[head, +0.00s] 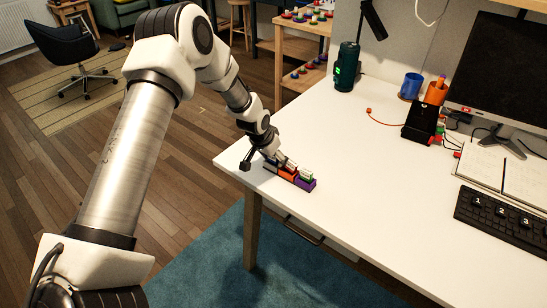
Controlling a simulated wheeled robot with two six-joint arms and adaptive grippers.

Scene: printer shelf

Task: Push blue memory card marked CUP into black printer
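My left gripper (271,157) reaches down at the desk's left corner, over a row of small coloured holders. Its fingers are small and partly hidden, so I cannot tell whether they are open or shut, or hold anything. An orange holder (287,174) and a purple holder (306,184) show in the row, with small light-topped pieces on them. The left end of the row is hidden behind the gripper. I cannot make out a blue card or the marking CUP. A small black box-like device, probably the printer (421,121), stands farther back on the desk. My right gripper is not in view.
The white desk (350,150) is clear between the holders and the black device. Behind stand a dark green cylinder (347,68), a blue cup (411,86) and an orange cup (436,92). A monitor (507,70), notebook (500,160) and keyboard (500,217) lie right.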

